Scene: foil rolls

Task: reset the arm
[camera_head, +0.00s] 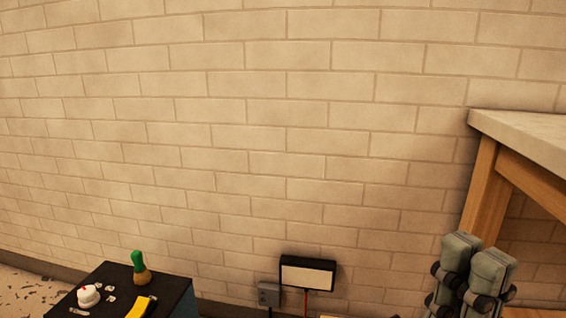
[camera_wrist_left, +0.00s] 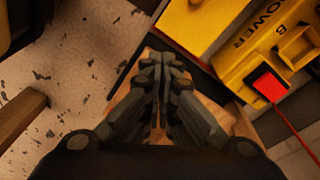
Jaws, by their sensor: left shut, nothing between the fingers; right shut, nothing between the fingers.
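My right gripper (camera_head: 468,275) is at the lower right of the head view, its grey-green fingers pointing up in front of the wooden table leg. It is shut with nothing between the fingers. My left gripper (camera_wrist_left: 163,70) shows in the left wrist view, its dark fingers pressed together and empty. It is not visible in the head view. No foil roll shows in either view.
A table (camera_head: 520,128) with a pale top stands at the right. A black-topped stand (camera_head: 175,291) at the lower left holds small items. A panel (camera_head: 307,272) is low by the brick wall (camera_head: 250,130). A yellow machine (camera_wrist_left: 240,50) lies beyond my left fingers.

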